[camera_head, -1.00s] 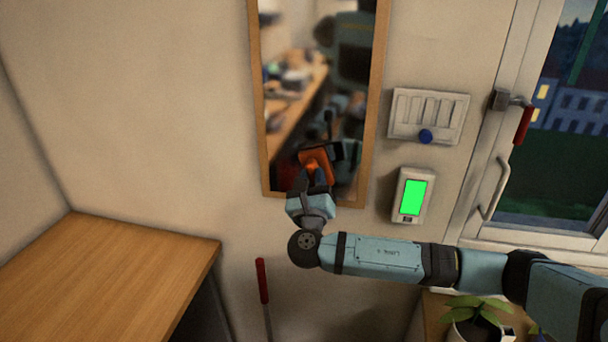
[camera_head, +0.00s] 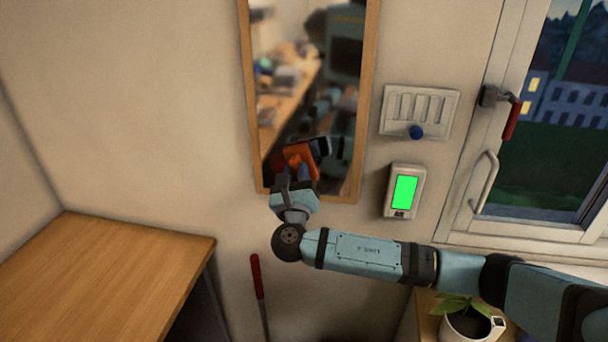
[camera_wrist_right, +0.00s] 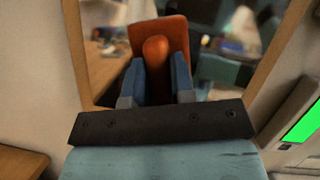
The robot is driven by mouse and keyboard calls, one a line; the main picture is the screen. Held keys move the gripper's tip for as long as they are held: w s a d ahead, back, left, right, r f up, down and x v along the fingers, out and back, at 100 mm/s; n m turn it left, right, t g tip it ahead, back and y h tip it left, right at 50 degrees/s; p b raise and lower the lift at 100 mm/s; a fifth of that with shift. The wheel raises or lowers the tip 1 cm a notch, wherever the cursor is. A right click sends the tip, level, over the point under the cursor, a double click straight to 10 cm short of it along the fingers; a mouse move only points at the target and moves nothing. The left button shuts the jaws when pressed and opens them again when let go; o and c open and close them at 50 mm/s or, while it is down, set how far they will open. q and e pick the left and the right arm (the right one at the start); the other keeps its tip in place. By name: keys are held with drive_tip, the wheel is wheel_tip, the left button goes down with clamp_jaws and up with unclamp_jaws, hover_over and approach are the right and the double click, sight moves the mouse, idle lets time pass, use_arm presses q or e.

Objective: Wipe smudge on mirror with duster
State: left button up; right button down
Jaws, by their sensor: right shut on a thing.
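The mirror (camera_head: 335,115) hangs on the wall in a wooden frame and reflects a blurred room and my own body. My right gripper (camera_head: 292,178) is at the lower part of the mirror, shut on the orange duster (camera_head: 297,157). In the right wrist view the duster (camera_wrist_right: 158,38) shows a flat orange head and a rounded handle between the two blue fingers (camera_wrist_right: 155,75). The head faces the glass; I cannot tell whether it touches. I cannot make out a smudge on the glass. My left gripper is not in view.
Right of the mirror are a switch panel (camera_head: 419,108) with a blue knob and a box with a green screen (camera_head: 405,192). A window (camera_head: 545,130) is at far right. A wooden table (camera_head: 100,280) stands lower left, a potted plant (camera_head: 468,322) lower right.

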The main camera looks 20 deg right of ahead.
drive_tip(key=shift+w+a+r+p, duration=0.55)
drive_tip(key=shift+w+a+r, duration=0.05)
drive_tip(key=shift+a+r, duration=0.2)
drive_tip(key=shift+w+a+r+p, duration=0.6)
drive_tip(key=shift+a+r, duration=0.1)
drive_tip(key=shift+a, duration=0.1)
drive_tip(key=shift+s+d+p, duration=0.35)
drive_tip(key=shift+d, duration=0.25)
drive_tip(key=shift+s+d+f+p, duration=0.1)
drive_tip(key=shift+s+d+p, duration=0.35)
drive_tip(key=shift+s+d, duration=0.35)
drive_tip(key=shift+s+d+r+p, duration=0.1)
drive_tip(key=shift+s+d+p, duration=0.4)
drive_tip(key=shift+d, duration=0.45)
drive_tip(key=shift+s+d+f+p, duration=0.1)
drive_tip(key=shift+s+d+p, duration=0.3)
drive_tip(key=shift+s+d, duration=0.4)
drive_tip(key=shift+w+d, duration=0.2)
drive_tip(key=shift+w+a, duration=0.5)
drive_tip(key=shift+a, duration=0.35)
drive_tip(key=shift+w+a, duration=0.5)
drive_tip(key=shift+a, duration=0.3)
drive_tip(key=shift+w+a+b, duration=0.2)
drive_tip(key=shift+w+a, duration=0.45)
drive_tip(key=shift+a, duration=0.2)
drive_tip(key=shift+w+a+b, duration=0.15)
drive_tip(key=shift+w+a, duration=0.45)
drive_tip(key=shift+a, duration=0.25)
